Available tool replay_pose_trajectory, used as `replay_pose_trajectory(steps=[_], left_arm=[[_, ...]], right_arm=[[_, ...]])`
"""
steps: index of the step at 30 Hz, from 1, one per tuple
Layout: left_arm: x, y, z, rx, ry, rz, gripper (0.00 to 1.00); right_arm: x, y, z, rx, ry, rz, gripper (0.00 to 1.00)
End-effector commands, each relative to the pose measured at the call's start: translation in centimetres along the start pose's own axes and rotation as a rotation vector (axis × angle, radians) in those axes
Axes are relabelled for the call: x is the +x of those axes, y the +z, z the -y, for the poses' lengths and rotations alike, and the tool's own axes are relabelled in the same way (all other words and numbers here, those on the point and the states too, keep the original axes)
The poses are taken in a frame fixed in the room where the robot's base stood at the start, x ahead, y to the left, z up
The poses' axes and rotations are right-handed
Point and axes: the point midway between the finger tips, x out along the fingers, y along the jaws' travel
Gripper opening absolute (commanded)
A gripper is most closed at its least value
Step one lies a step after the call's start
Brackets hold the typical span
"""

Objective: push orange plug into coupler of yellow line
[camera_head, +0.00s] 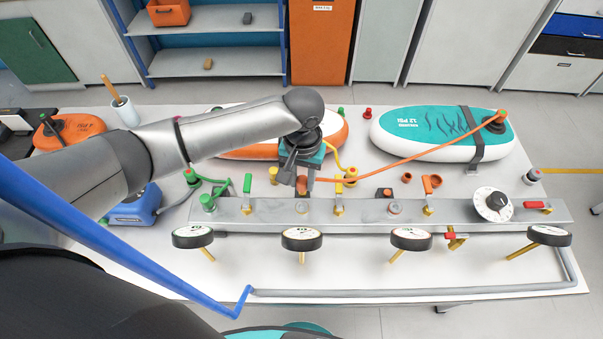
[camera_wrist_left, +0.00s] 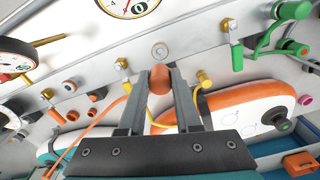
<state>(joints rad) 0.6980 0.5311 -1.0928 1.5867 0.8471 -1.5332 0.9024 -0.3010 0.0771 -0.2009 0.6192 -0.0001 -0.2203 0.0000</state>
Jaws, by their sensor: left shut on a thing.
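My left gripper (camera_head: 302,188) reaches over the manifold rail (camera_head: 375,211) and is shut on the orange plug (camera_wrist_left: 160,78), which sits between its fingertips (camera_wrist_left: 160,88) in the left wrist view. An orange hose (camera_head: 420,157) runs from near the gripper to the teal-and-white board. The yellow line (camera_head: 338,160) comes from the orange board down to a yellow coupler (camera_head: 351,174), right of the gripper; the plug appears apart from it. Another yellow fitting (camera_head: 273,174) stands left of the gripper and shows in the left wrist view (camera_wrist_left: 204,79). My right gripper is not in view.
Round gauges (camera_head: 302,239) line the rail's front. A green coupler and hose (camera_head: 207,201) stand left. Loose orange caps (camera_head: 407,177) stand behind the rail. The teal-and-white board (camera_head: 440,134) lies at the back right. The front tabletop (camera_head: 400,275) is mostly clear.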

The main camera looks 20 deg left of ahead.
Motion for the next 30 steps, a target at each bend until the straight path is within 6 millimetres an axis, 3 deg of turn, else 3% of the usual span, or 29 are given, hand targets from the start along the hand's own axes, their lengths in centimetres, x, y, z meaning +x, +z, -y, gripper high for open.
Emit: replay_pose_trajectory(steps=[8,14,21,30], left_arm=[[-0.1,0.0,0.0,0.0,0.001,0.001,0.0],[-0.3,0.1,-0.1,-0.001,0.001,0.003,0.0],[2.8,0.1,0.0,-0.001,0.001,0.002,0.0],[5.2,0.0,-0.1,-0.001,0.002,0.0,0.0]], right_arm=[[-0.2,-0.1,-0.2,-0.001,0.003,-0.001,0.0],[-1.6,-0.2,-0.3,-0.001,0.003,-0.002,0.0],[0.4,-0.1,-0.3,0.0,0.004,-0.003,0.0],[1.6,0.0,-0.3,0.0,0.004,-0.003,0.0]])
